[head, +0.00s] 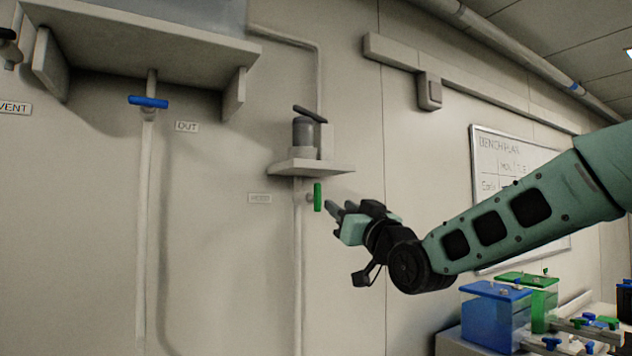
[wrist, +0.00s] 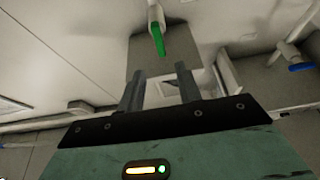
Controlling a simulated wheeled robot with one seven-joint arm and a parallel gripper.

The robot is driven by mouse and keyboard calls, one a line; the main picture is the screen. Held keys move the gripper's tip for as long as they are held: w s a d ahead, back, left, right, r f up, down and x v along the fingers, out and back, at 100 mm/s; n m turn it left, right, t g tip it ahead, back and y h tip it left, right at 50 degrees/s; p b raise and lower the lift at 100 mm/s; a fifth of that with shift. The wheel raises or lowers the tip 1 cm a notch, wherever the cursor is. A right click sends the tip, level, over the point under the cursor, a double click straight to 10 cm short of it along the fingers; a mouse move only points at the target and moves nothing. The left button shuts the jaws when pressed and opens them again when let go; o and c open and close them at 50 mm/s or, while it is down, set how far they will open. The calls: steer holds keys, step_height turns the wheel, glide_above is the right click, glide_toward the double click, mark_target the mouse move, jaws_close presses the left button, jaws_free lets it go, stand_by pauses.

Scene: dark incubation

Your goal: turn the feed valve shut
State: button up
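A green valve handle (head: 318,197) stands upright on the wall pipe under a small shelf. The label beside it (head: 260,198) is too blurred to read surely, so I cannot confirm that this is the feed valve. My gripper (head: 334,206) is just right of the green handle, apparently apart from it. In the wrist view the green handle (wrist: 158,40) lies beyond the two fingertips (wrist: 158,70), roughly in line with the gap between them. The fingers are spread with nothing between them. A blue handle (head: 148,102) sits crosswise on the left pipe near the OUT label (head: 187,127).
The small shelf (head: 310,168) with a grey cylindrical device (head: 303,134) juts out just above the green handle. A large wall shelf (head: 140,38) is at upper left. Blue (head: 494,314) and green (head: 540,300) containers stand on a bench at lower right. The wall below the gripper is clear.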

mark_target(320, 191)
steer(key=p+x, duration=0.6)
steer(key=x, duration=0.6)
steer(key=shift+w+a+r, duration=0.1)
steer(key=shift+w+a, duration=0.05)
steer(key=shift+a, duration=0.15)
steer(key=shift+c, duration=0.3)
jaws_close()
